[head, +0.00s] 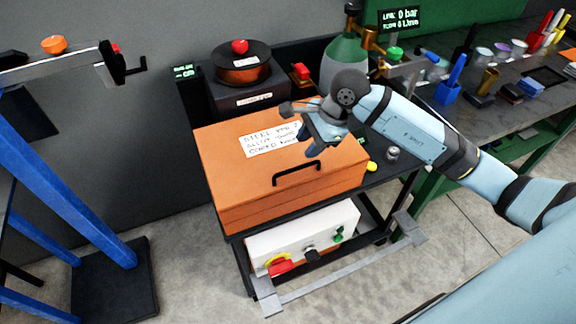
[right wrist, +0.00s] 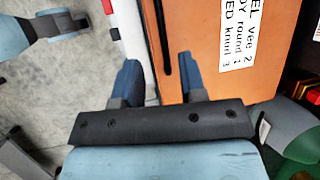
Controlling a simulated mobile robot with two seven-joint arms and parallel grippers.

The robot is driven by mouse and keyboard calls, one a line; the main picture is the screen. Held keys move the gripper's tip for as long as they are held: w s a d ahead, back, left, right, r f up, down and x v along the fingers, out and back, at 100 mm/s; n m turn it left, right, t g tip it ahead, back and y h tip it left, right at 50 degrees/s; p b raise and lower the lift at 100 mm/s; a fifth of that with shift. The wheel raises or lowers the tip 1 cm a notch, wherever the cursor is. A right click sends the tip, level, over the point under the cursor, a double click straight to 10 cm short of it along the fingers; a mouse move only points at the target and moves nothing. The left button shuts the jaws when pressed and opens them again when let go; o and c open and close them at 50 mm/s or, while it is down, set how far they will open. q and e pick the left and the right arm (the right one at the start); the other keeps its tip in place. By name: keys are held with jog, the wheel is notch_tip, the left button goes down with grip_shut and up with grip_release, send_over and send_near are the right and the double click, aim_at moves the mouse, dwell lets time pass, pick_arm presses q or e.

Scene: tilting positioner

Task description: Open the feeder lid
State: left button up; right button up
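The feeder is an orange box (head: 230,178) on a dark cart, and its lid (head: 228,150) lies flat and closed. A black bar handle (head: 296,172) is on the front part of the lid. It also shows as a dark bar in the right wrist view (right wrist: 162,38). My right gripper (head: 318,143) is over the right part of the lid, behind and right of the handle. In the right wrist view its two blue fingers (right wrist: 160,72) are apart with nothing between their tips. The handle lies beyond them, not gripped. My left gripper is not in view.
A white label (head: 272,139) is on the lid. A black spool unit (head: 240,72) stands behind the box, with a green gas bottle (head: 345,60) to its right. A white control box (head: 305,232) with a red switch sits below. A tool bench (head: 490,95) is at right.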

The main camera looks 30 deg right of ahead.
aim_at(287, 171)
jog(key=p+x, duration=0.1)
jog(key=x, duration=0.9)
jog(key=shift+a, duration=0.1)
grip_shut()
